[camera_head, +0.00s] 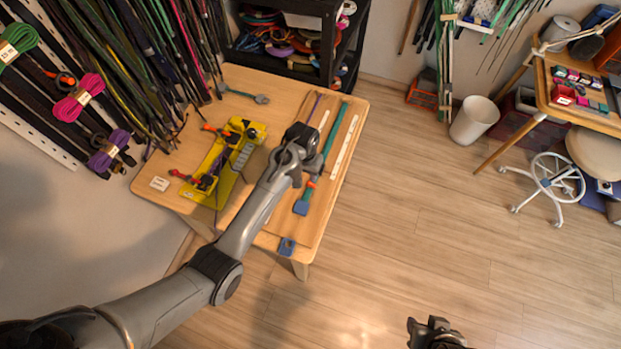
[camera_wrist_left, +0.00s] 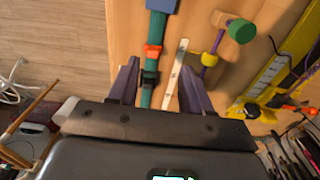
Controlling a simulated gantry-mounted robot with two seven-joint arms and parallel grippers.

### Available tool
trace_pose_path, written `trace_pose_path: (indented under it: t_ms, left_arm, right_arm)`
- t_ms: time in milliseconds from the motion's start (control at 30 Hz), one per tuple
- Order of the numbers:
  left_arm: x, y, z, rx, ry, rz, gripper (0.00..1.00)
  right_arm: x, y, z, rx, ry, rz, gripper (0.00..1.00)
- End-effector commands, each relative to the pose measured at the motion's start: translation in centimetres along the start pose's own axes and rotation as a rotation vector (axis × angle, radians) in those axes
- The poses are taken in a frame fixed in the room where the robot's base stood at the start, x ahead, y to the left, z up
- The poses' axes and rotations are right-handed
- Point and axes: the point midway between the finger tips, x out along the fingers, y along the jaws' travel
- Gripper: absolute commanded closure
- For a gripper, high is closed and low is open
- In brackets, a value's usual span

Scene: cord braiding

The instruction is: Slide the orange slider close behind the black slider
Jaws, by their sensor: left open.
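A teal strap (camera_head: 335,129) runs along the table and ends in a blue piece (camera_head: 302,206). In the left wrist view, the orange slider (camera_wrist_left: 153,50) sits on the strap, nearer the blue end. The black slider (camera_wrist_left: 149,78) is on the same strap, with a short stretch of teal between the two. The orange slider also shows small in the head view (camera_head: 310,184). My left gripper (camera_wrist_left: 160,84) is open, its fingers on either side of the strap near the black slider. I cannot tell if it touches the strap. My right gripper (camera_head: 432,328) is at the bottom edge, away from the table.
A white strip (camera_wrist_left: 177,72) lies beside the strap, close to one left finger. A wooden peg with a green end (camera_wrist_left: 238,30) and a purple cord stand near it. A yellow fixture (camera_head: 240,150) with clamps is on the table. A small blue block (camera_head: 287,246) is at the near edge.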

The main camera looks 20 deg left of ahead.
Motion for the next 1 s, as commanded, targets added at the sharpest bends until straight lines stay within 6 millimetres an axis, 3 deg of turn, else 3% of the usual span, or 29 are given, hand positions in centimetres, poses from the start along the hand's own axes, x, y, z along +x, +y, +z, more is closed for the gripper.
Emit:
trace_pose_path:
  t_ms: [100,333,800,1000]
  left_arm:
    - [-0.9,0.7,-1.9,-0.005,-0.022,0.001,0.51]
    - [-0.5,1.0,-2.9,-0.010,-0.039,0.001,0.51]
    - [6.6,1.0,-2.6,-0.009,-0.039,0.001,0.51]
    - [8.7,1.0,-2.6,-0.009,-0.038,0.001,0.51]
  right_arm:
    - [0.0,-0.1,0.0,0.003,-0.001,-0.002,0.57]
    - [0.1,-0.2,0.0,0.008,0.002,-0.006,0.57]
    - [1.5,-0.2,0.4,0.008,0.004,-0.006,0.57]
    - [2.0,-0.1,0.6,0.002,0.004,-0.001,0.57]
